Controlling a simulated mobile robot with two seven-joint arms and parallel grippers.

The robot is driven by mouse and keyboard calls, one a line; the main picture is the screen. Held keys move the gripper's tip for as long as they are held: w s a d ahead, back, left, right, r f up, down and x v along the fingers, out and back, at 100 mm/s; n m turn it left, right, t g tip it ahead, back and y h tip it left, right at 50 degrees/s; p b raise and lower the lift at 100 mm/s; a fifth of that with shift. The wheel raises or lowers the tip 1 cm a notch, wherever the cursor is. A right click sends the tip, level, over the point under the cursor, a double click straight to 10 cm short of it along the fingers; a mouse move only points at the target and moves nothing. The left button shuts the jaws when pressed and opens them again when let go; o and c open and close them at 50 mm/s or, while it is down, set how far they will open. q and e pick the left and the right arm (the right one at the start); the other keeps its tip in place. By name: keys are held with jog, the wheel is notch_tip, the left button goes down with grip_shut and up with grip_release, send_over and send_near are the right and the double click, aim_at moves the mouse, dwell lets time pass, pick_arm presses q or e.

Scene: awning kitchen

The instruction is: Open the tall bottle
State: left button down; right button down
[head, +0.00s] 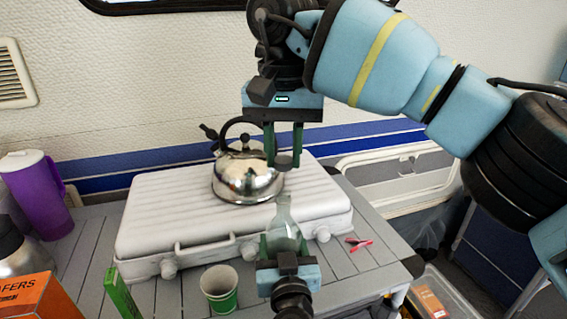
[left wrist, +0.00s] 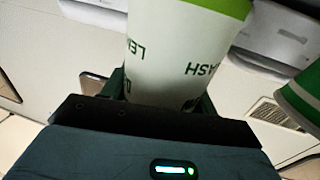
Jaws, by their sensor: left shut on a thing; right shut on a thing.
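The tall bottle (head: 284,215) stands upright near the front of the table, with a clear, narrow neck. My left gripper (head: 284,244) is shut around its body from the front. In the left wrist view the bottle (left wrist: 180,50) shows a white label with dark lettering and a green band, between the fingers (left wrist: 165,95). My right gripper (head: 284,150) points down above the bottle and is shut on a small dark round cap (head: 284,162). The cap is apart from the bottle, with a gap above the open-looking neck.
A steel kettle (head: 245,180) stands on a white ridged case (head: 160,215) behind the bottle. A green paper cup (head: 219,288) stands left of the bottle. A red item (head: 358,243) lies to the right. A purple jug (head: 38,190) and an orange box (head: 38,298) are at left.

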jog(key=shift+r, duration=0.2)
pick_arm(q)
jog(key=shift+c, duration=1.8)
grip_release()
jog(key=s+d, duration=0.1)
jog(key=s, duration=1.1)
jog(key=shift+d+p, duration=0.2)
jog(key=shift+p, duration=0.2)
pick_arm(e)
jog(key=shift+s+r, duration=0.15)
jog(key=shift+r, duration=0.7)
